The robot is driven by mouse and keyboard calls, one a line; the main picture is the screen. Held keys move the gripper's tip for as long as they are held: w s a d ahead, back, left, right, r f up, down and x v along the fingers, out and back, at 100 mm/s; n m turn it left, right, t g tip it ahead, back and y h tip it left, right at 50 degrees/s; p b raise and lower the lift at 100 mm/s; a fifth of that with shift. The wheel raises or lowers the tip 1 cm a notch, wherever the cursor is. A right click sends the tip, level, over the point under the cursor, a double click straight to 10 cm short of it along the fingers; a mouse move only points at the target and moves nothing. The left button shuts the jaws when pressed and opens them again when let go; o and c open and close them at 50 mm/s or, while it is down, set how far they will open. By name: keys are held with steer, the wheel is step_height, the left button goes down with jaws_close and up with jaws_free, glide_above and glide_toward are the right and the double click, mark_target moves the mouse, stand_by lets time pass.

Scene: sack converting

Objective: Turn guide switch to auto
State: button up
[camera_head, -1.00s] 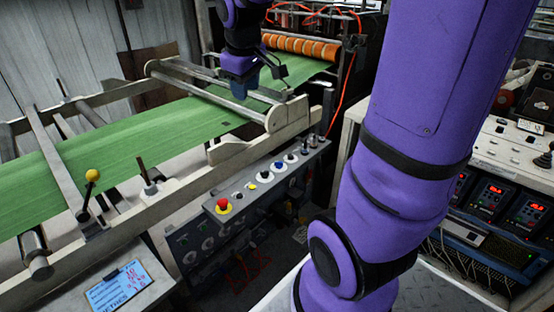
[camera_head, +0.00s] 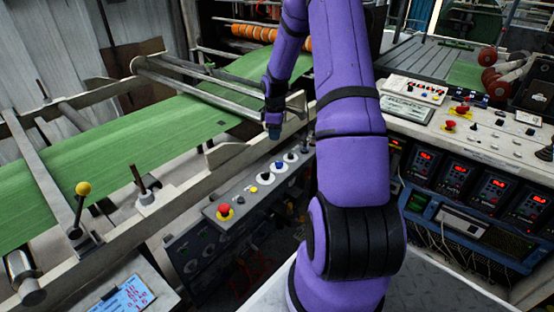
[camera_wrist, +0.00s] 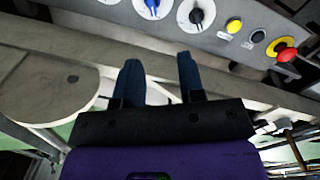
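A slanted grey control panel (camera_head: 245,191) runs along the front of the machine. No labels are readable, so I cannot tell which is the guide switch. My gripper (camera_wrist: 158,66) is open and empty, with two dark blue fingers apart. In the head view my gripper (camera_head: 273,131) hangs above the panel's far end, not touching it.
A red mushroom button (camera_head: 224,209) and a yellow button (camera_head: 252,189) share the panel. A pale machine rail (camera_head: 225,153) and green web (camera_head: 120,140) lie behind. A yellow-tipped lever (camera_head: 83,188) stands at left. A console with red displays (camera_head: 460,172) is at right.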

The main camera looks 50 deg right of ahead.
mark_target(279, 162)
steer(key=f, duration=0.5)
steer(key=d+f, duration=0.1)
steer(key=f, duration=0.3)
steer(key=d+f, duration=0.1)
steer(key=f, duration=0.4)
steer(key=shift+f, duration=0.3)
jaws_close()
